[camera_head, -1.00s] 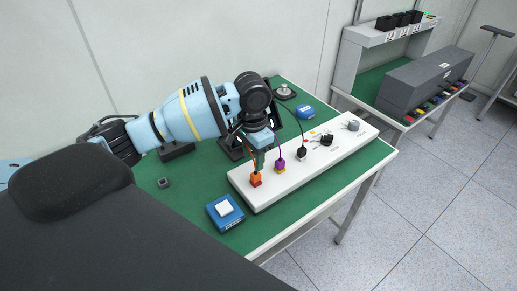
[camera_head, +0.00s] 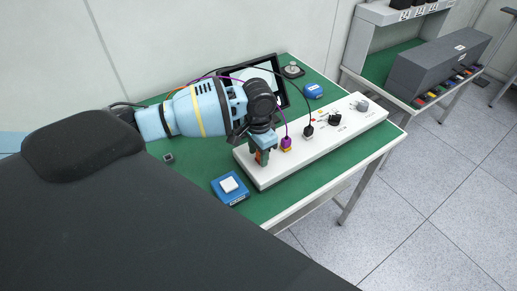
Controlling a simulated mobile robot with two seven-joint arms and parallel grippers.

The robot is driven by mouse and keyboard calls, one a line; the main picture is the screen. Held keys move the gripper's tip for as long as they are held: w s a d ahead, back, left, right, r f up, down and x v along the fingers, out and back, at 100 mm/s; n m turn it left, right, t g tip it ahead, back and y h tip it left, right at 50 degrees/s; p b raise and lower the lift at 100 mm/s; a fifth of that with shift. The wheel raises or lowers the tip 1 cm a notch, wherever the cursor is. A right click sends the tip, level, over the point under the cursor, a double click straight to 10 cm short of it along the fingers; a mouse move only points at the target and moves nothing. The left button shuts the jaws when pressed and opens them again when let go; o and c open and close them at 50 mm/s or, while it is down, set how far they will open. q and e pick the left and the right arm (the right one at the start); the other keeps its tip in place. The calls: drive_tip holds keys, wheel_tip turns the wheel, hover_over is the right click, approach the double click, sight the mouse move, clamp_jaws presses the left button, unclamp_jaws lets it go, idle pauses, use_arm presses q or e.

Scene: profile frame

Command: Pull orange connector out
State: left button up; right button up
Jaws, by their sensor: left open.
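The orange connector (camera_head: 259,157) is at the near left end of the white panel (camera_head: 270,176). It is largely hidden by my left gripper (camera_head: 263,158). The left gripper points down over it with its fingers around or beside the connector; I cannot tell whether they touch it. The gripper is open. My right gripper is not in view.
A black connector (camera_head: 308,132) and a black knob (camera_head: 335,118) are farther along the panel. A blue box with a white button (camera_head: 229,188) lies in front. A dark-framed screen (camera_head: 283,93) stands behind my arm. The green table top (camera_head: 300,188) is clear at the near side.

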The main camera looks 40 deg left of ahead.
use_arm(q)
clamp_jaws()
drive_tip(key=shift+r+p, duration=0.3)
drive_tip(key=shift+r, duration=0.25)
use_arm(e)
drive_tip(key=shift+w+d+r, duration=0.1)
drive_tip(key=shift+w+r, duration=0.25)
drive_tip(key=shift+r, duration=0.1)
use_arm(q)
drive_tip(key=shift+r+p, duration=0.3)
drive_tip(key=shift+r, duration=0.15)
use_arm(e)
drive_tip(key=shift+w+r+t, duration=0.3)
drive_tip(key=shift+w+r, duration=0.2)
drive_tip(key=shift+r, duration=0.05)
